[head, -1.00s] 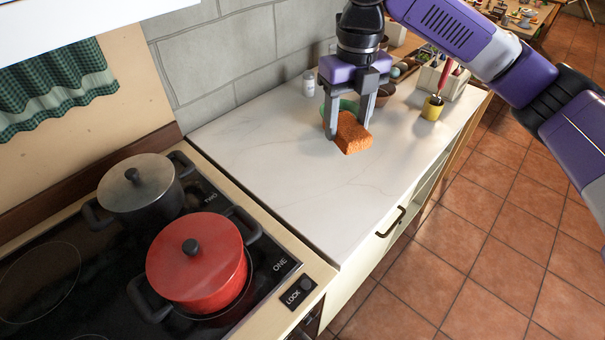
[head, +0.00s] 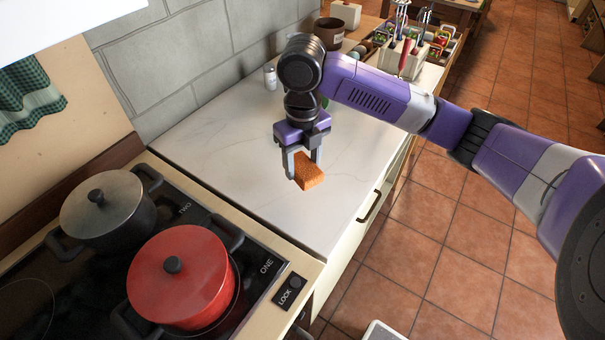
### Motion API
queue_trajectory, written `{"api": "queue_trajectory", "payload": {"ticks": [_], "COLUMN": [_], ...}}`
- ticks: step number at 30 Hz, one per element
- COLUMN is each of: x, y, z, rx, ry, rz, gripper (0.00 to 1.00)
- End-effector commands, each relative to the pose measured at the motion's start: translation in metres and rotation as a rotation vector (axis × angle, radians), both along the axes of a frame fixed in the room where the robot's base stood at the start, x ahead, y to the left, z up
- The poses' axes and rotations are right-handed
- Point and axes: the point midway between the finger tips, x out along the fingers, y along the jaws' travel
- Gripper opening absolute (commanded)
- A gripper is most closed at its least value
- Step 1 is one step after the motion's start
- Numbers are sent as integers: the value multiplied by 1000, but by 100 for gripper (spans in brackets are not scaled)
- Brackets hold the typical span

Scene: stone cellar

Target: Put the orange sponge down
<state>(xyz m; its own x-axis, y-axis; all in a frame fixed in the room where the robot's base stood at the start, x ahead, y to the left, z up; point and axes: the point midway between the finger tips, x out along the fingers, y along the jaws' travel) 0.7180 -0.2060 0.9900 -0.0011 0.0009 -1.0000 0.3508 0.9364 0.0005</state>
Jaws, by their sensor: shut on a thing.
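The orange sponge (head: 309,172) is a small rough block between the fingers of my gripper (head: 303,168). My gripper points down and is shut on it.
A red pot (head: 180,275) and a dark grey pot (head: 108,208) stand on the black cooktop at the left. A white bottle (head: 270,76) stands by the wall. A utensil holder (head: 403,58) and a brown pot (head: 330,32) are at the back. The counter around the sponge is clear.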

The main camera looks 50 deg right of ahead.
Motion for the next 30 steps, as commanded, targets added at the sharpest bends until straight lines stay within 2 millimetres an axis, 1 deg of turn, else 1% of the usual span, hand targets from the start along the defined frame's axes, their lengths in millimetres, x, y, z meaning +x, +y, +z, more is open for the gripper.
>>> {"api": "queue_trajectory", "payload": {"ticks": [5,8,12,14,22,26,27,29,30], "x": [0,-1,0,0,0,0,0,0,0], "y": [0,0,0,0,0,0,0,0,0], "z": [-9,-20,-41,-47,-49,-53,-52,-51,-51], "rx": [0,2,1,0,0,0,0,0,0], "ry": [-1,2,2,0,-1,-1,-1,-1,-1], "rz": [-1,0,-2,-1,0,0,0,0,0], "gripper": [2,2,2,2,2,2,59,71,75]}}
